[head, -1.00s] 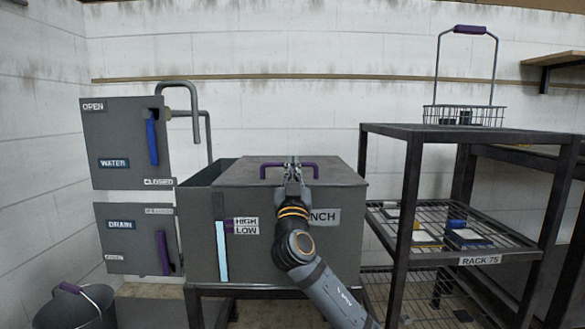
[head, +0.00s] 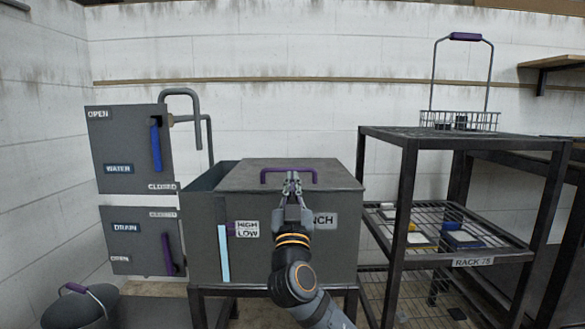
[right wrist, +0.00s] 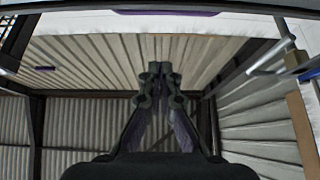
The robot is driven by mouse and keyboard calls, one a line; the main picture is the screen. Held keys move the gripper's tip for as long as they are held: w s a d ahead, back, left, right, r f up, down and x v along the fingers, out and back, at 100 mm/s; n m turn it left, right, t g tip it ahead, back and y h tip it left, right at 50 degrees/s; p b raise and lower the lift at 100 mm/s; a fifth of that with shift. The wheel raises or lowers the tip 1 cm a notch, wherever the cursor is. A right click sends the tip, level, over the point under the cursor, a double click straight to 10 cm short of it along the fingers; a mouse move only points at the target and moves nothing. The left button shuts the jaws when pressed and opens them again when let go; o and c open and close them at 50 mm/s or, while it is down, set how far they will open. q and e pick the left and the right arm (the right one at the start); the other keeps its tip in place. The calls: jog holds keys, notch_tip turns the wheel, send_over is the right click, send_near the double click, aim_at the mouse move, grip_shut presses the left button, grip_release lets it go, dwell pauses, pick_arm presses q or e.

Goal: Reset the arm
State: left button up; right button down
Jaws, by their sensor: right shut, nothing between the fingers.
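My right gripper (head: 292,180) is shut and empty. In the head view it points up in front of the grey tank's lid (head: 240,176), with its fingertips overlapping the area just below the purple lid handle (head: 288,171). I cannot tell the exact gap between fingertips and handle. The right wrist view shows the closed fingers (right wrist: 159,75) with nothing between them and a corrugated roof beyond. My left gripper is not in view.
A black rack (head: 398,260) stands right of the tank, with a wire basket (head: 459,120) on top. Water (head: 130,150) and drain (head: 138,240) panels with levers are at left. A bucket (head: 75,307) sits lower left.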

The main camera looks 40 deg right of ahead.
jog(key=shift+v, duration=0.9)
